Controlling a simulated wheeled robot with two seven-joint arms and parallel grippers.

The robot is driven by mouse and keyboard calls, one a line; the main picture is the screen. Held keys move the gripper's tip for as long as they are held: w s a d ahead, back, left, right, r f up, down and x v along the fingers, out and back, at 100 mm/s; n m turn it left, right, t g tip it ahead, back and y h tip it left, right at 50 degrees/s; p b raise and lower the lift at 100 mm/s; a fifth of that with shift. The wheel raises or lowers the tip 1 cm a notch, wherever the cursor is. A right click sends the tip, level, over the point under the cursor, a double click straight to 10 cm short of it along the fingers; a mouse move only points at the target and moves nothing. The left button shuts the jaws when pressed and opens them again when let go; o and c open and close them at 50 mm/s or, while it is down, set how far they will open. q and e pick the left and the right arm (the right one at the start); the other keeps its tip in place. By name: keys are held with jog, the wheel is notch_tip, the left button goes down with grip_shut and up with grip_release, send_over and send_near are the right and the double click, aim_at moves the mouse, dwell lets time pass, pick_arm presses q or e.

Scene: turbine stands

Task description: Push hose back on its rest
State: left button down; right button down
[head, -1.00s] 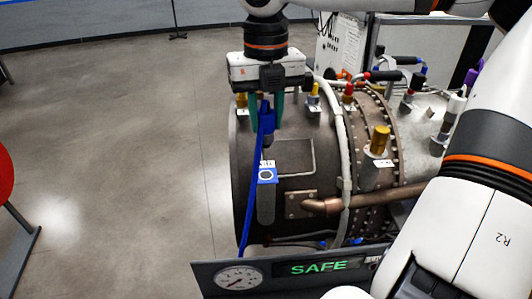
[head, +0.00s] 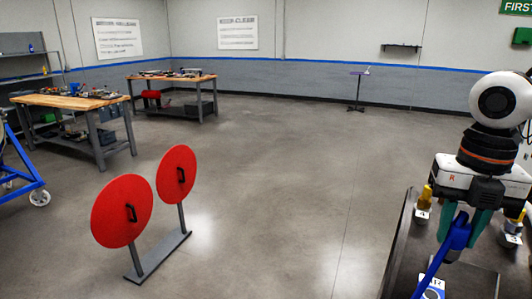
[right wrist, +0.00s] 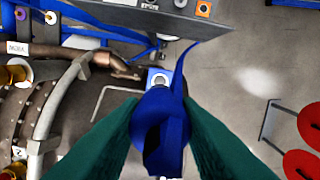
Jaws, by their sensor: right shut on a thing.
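My right gripper (head: 460,222) is at the right edge of the head view, pointing down above the dark turbine casing. Its green fingers are shut on the blue hose end (head: 456,238). The blue hose (head: 430,272) runs down to the left from it. A rest with a blue and white label (head: 431,293) is partly seen at the bottom edge, below the gripper. In the right wrist view the blue hose end (right wrist: 160,130) sits between both fingers, and the labelled rest (right wrist: 159,78) shows just beyond it. The hose end is apart from the rest's label. My left gripper is not in view.
The turbine casing carries yellow-capped fittings (head: 424,196). Two red discs (head: 124,211) on a grey stand (head: 158,256) are on the floor at left. Workbenches (head: 72,98) stand at the back left. The middle floor is open. A grey panel (right wrist: 150,14) crosses the top of the wrist view.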

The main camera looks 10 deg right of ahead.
aim_at(447, 261)
notch_tip(447, 261, down, 7)
jog(key=b, duration=0.3)
jog(key=shift+r, duration=0.1)
jog(key=shift+d+r, duration=0.1)
jog(key=shift+r, duration=0.05)
